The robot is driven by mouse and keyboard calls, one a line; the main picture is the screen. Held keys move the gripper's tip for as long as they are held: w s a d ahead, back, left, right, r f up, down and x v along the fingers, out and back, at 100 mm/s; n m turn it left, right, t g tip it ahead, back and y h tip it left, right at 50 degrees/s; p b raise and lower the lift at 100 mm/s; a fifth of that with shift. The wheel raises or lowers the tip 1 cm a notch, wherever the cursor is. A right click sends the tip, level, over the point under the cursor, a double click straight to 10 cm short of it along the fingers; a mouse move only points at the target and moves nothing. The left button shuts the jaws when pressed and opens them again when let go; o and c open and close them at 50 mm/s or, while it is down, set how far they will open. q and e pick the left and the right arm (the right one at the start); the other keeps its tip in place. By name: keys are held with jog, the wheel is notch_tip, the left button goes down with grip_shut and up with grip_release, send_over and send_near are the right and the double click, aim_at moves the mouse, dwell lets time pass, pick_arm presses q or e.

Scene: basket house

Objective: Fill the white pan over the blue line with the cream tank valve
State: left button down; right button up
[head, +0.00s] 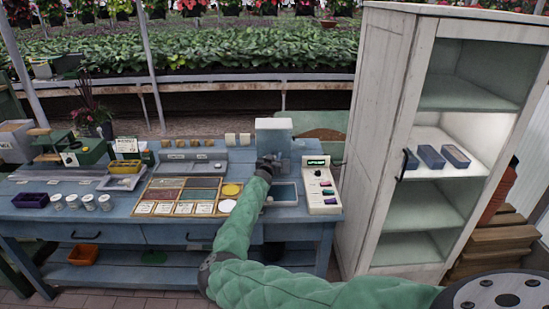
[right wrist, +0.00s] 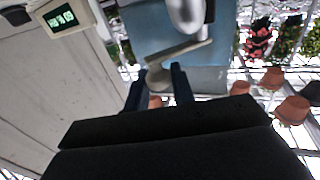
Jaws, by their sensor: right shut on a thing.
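The pale blue tank (head: 274,130) with a whitish top stands at the back of the blue workbench. My right gripper (head: 268,163) is in front of the tank. In the right wrist view, the fingers of my right gripper (right wrist: 160,88) are shut on the cream valve handle (right wrist: 158,76), below a rounded grey-white fitting (right wrist: 187,12). The shallow pan (head: 283,194) with a pale rim lies under the tank, partly hidden by my green right arm. Its inside looks bluish; the blue line and any water level are too small to tell. My left gripper is out of view.
A cream control box (head: 322,190) with coloured knobs stands right of the pan; its display (right wrist: 60,18) shows in the wrist view. A framed tray of samples (head: 182,195) lies left. A tall white cabinet (head: 385,130) stands close on the right.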

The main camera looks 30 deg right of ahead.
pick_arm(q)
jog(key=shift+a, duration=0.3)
pick_arm(e)
jog(key=c, duration=0.3)
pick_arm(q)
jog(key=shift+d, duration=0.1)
pick_arm(e)
jog(key=shift+f, duration=0.1)
jog(key=shift+c, duration=0.2)
